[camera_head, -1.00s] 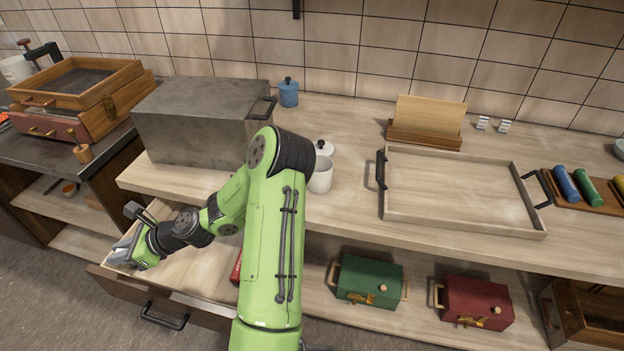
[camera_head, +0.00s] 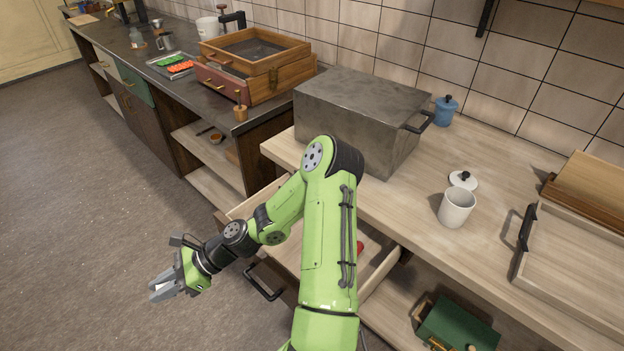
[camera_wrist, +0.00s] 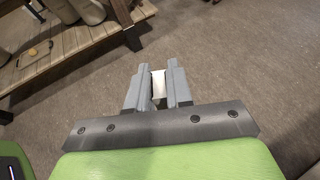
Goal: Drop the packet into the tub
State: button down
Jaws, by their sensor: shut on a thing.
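My gripper (camera_head: 160,287) is over open floor at the lower left in the head view, in front of the open drawer. In the wrist view my gripper (camera_wrist: 157,78) is shut on a small white thing, which I take to be the packet (camera_wrist: 158,86). Only a narrow part of it shows between the fingers. I cannot tell for sure which thing is the tub. A white bucket-like container (camera_head: 208,28) stands at the back of the dark counter, far from my gripper.
An open drawer (camera_head: 265,283) juts out beside my arm. A grey metal box (camera_head: 350,118) and a white cup (camera_head: 457,208) stand on the light counter. A slatted wooden platform (camera_wrist: 70,45) shows in the wrist view. The floor (camera_head: 90,220) at left is clear.

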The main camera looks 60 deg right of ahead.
aim_at(448, 216)
jog(key=k+j+z, duration=0.1)
jog(key=z, duration=0.25)
jog(key=k+j+z, duration=0.1)
jog(key=z, duration=0.25)
jog(key=k+j+z, duration=0.15)
jog(key=z, duration=0.2)
